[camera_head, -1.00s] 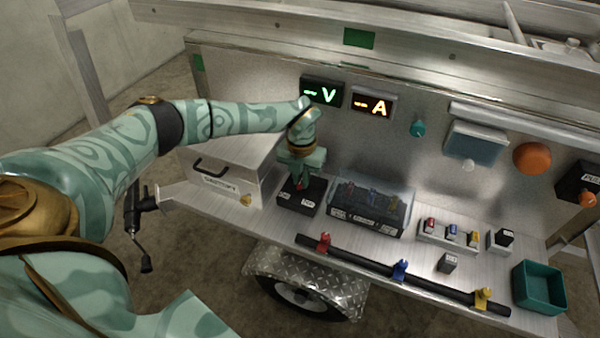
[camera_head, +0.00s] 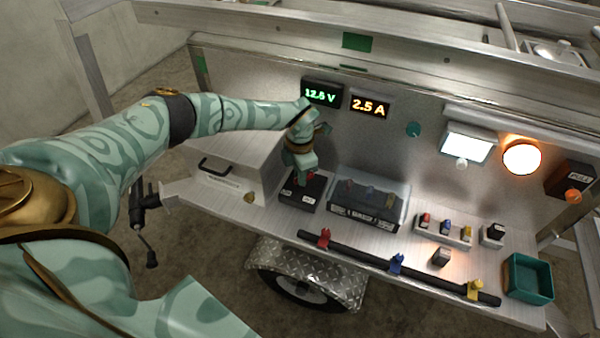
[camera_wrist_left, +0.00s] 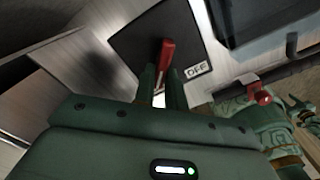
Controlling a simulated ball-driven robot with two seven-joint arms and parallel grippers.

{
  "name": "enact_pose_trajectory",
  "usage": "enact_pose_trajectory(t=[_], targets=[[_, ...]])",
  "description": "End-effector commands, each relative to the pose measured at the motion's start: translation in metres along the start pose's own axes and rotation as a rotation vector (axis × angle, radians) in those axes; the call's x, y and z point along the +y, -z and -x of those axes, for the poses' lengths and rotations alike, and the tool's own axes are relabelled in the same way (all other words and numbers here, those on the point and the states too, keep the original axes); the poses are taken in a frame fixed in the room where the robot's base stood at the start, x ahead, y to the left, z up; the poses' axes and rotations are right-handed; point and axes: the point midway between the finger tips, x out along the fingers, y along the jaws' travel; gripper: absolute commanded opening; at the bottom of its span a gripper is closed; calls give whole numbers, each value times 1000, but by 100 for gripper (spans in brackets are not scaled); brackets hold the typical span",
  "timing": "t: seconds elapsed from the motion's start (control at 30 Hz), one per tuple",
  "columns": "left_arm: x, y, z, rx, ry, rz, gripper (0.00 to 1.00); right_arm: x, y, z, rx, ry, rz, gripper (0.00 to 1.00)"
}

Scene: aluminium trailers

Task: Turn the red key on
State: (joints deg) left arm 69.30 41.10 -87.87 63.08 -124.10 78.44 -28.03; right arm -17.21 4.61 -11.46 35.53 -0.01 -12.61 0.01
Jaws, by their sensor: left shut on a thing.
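The red key (camera_wrist_left: 166,55) stands in a black switch box (camera_head: 301,201) on the trailer shelf. In the head view the key is mostly hidden by my left gripper (camera_head: 303,178), which reaches down over the box. In the left wrist view my left gripper (camera_wrist_left: 160,88) is shut on the red key, with a finger on either side. A label reading OFF (camera_wrist_left: 197,70) lies to the right of the key there. The voltage display (camera_head: 321,95) reads 12.5 V and the current display (camera_head: 369,106) reads 2.5 A.
A white lamp (camera_head: 467,148) and an orange lamp (camera_head: 521,157) glow on the panel. A battery box (camera_head: 208,187) stands left of the switch box, a clear-covered fuse box (camera_head: 365,216) right. A black bar with coloured clamps (camera_head: 396,264) runs in front.

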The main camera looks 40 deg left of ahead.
Motion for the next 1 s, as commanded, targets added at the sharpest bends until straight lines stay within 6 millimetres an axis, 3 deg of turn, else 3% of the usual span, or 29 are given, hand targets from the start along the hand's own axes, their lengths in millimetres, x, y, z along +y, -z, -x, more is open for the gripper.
enact_pose_trajectory(t=[0.6,0.63,0.7,1.0], targets=[[1,0,1,-2,-1,-45,0,0,0,1,1,0,0,36],[1,0,1,-2,-1,-45,15,0,0,1,1,0,0,36],[1,0,0,-2,-1,-45,35,0,0,1,1,0,0,36],[1,0,2,-1,-1,-43,35,0,1,2,2,0,0,36]])
